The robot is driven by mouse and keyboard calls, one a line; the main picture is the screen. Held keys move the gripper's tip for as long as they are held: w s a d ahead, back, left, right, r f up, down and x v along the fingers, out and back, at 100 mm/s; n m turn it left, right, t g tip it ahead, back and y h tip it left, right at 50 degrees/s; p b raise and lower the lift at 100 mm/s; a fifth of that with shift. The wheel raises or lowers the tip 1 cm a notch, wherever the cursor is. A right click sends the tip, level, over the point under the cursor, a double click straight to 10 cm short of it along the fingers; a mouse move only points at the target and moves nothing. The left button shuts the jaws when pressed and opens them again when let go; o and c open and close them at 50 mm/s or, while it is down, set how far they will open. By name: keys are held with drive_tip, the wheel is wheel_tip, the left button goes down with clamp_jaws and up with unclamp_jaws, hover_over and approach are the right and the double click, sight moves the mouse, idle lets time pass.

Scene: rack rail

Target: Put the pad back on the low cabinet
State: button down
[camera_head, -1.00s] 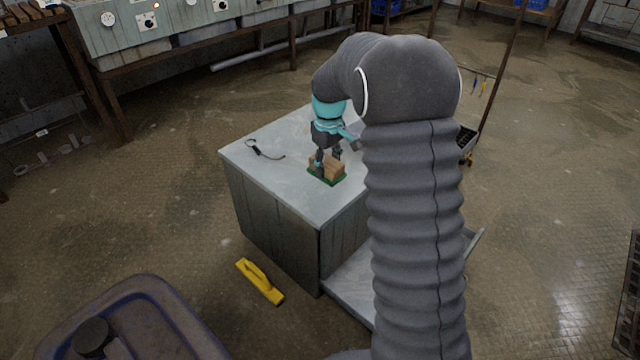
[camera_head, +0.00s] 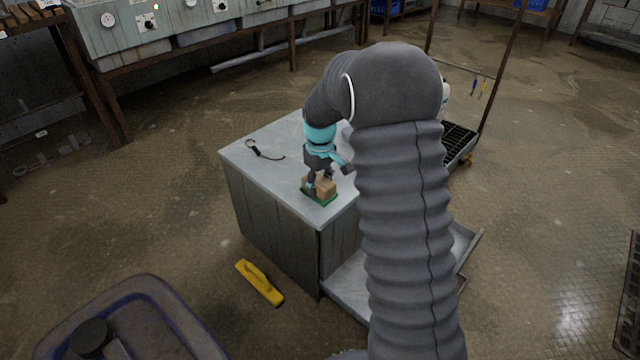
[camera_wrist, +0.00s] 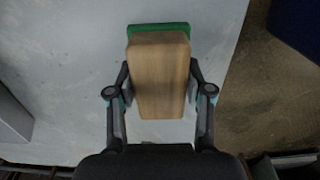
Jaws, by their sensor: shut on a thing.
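The pad has a wooden block on top (camera_head: 324,187) and a green base (camera_head: 318,197). It is over the near part of the low cabinet's pale top (camera_head: 262,172). My gripper (camera_head: 321,184) comes down from above with its fingers on both sides of the wood. In the wrist view, the wooden block (camera_wrist: 158,75) lies between the two fingertips (camera_wrist: 160,95), with the green base (camera_wrist: 160,28) showing at its far end. I cannot tell whether the base touches the cabinet top.
A black cord-like item (camera_head: 262,151) lies on the cabinet's left part. A yellow tool (camera_head: 260,282) lies on the floor beside the cabinet. A grey tray-like platform (camera_head: 345,285) is at its right foot. A dark tub (camera_head: 150,300) stands at lower left.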

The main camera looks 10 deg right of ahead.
sight(320, 182)
drive_tip(key=shift+c, duration=2.3)
unclamp_jaws()
wheel_tip(320, 182, up, 12)
drive_tip(key=s+r+m+t, duration=0.1)
drive_tip(key=s+r+m, duration=0.1)
drive_tip(key=s+r, duration=0.45)
drive_tip(key=s+r+m+t, duration=0.15)
drive_tip(key=s+r, duration=0.25)
drive_tip(key=s, duration=0.6)
drive_tip(key=s+f+m+t, duration=0.2)
drive_tip(key=s+m+t, duration=0.1)
drive_tip(key=s, duration=1.3)
drive_tip(key=shift+s+f+p, duration=0.4)
drive_tip(key=shift+p, duration=0.05)
